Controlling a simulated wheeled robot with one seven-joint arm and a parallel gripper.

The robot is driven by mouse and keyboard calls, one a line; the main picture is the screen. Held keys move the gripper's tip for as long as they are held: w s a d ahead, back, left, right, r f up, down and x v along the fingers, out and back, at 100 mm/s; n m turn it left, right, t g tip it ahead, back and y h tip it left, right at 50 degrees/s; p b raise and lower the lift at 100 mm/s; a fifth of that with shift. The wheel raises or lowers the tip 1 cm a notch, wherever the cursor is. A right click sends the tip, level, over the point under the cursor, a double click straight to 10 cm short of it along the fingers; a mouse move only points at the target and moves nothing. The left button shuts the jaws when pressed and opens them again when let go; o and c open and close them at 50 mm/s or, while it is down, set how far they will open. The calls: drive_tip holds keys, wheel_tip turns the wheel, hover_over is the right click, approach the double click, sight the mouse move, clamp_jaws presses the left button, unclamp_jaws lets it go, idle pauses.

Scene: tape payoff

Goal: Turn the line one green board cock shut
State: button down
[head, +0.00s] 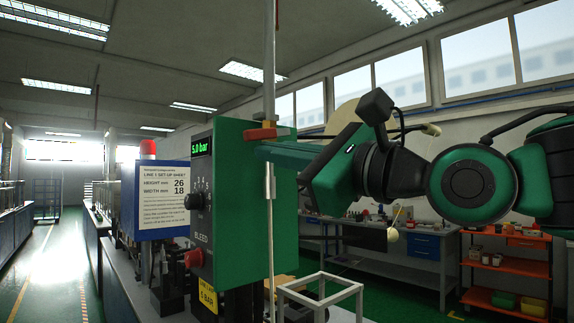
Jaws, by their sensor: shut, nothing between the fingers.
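The green board (240,175) stands upright at the middle, with a lit display (203,146) reading 5.0 bar. A cock with a red-orange handle (262,134) sits on the vertical pipe (269,70) at the board's top right. Its handle appears to lie crosswise to the pipe. My gripper (262,152) reaches in from the right with its fingers shut and empty. The fingertips are just below the handle in the picture. I cannot tell whether they touch it. The fingers hide part of the pipe below the cock.
The board's front carries a black knob (195,201) and a red button (193,258) marked BLEED. A set-up sheet (164,196) is left of it. A white frame (320,290) stands below my arm. A workbench (400,262) and orange shelf cart (505,270) are behind on the right.

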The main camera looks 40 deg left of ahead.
drive_tip(key=shift+s+r, duration=0.4)
drive_tip(key=shift+r, duration=0.15)
idle(0.4)
drive_tip(key=shift+s, duration=0.1)
drive_tip(key=d+f, duration=0.6)
drive_tip(key=d, duration=0.3)
drive_tip(key=shift+s+d+f, duration=0.15)
drive_tip(key=shift+d+f, duration=0.2)
